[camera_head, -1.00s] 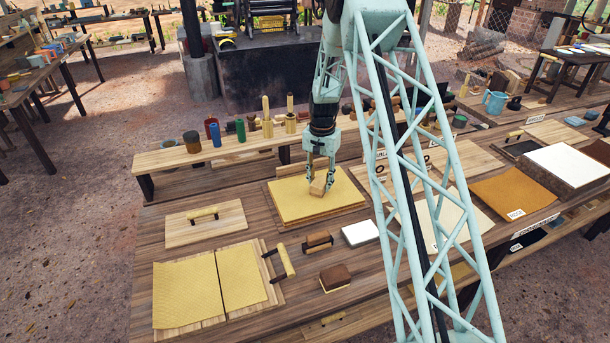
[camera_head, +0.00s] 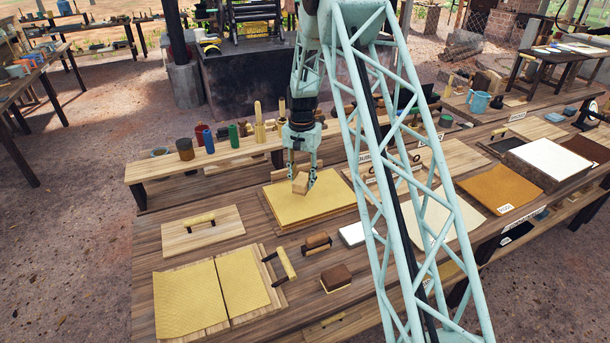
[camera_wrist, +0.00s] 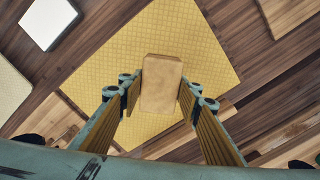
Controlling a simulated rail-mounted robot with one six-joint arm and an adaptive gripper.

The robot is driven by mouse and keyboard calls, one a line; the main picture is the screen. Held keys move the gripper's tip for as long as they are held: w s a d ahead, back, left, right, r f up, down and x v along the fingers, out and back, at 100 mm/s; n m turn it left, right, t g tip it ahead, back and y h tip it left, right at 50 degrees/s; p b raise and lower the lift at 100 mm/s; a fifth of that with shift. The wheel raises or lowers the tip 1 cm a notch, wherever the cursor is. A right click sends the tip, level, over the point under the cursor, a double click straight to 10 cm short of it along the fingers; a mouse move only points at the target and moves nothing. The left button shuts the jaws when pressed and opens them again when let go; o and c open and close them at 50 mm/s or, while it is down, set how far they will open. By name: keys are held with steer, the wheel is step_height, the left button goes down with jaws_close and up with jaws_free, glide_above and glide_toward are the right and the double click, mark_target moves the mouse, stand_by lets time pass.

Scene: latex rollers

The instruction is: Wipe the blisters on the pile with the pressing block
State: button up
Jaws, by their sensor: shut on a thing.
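The pile (camera_head: 322,203) is a stack of yellow textured sheets on a wooden board near the middle of the bench. The wrist view shows its yellow top sheet (camera_wrist: 105,82). My gripper (camera_head: 301,184) is over the pile, shut on a light brown wooden pressing block (camera_head: 300,184). In the wrist view the block (camera_wrist: 161,85) sits between the two fingers. I cannot tell whether the block touches the sheet. No blisters can be made out on the visible part of the sheet.
Left of the pile lies a board with a handle (camera_head: 201,230). In front are two yellow sheets (camera_head: 189,297), a roller (camera_head: 285,266), brushes (camera_head: 336,278) and a white block (camera_head: 354,233). A raised shelf (camera_head: 200,165) with bottles stands behind. My arm crosses the right side.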

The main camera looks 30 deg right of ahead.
steer(key=shift+s+r+p, duration=0.1)
steer(key=shift+r+p, duration=0.4)
steer(key=shift+r, duration=1.6)
steer(key=shift+f, duration=0.1)
steer(key=shift+a, duration=0.1)
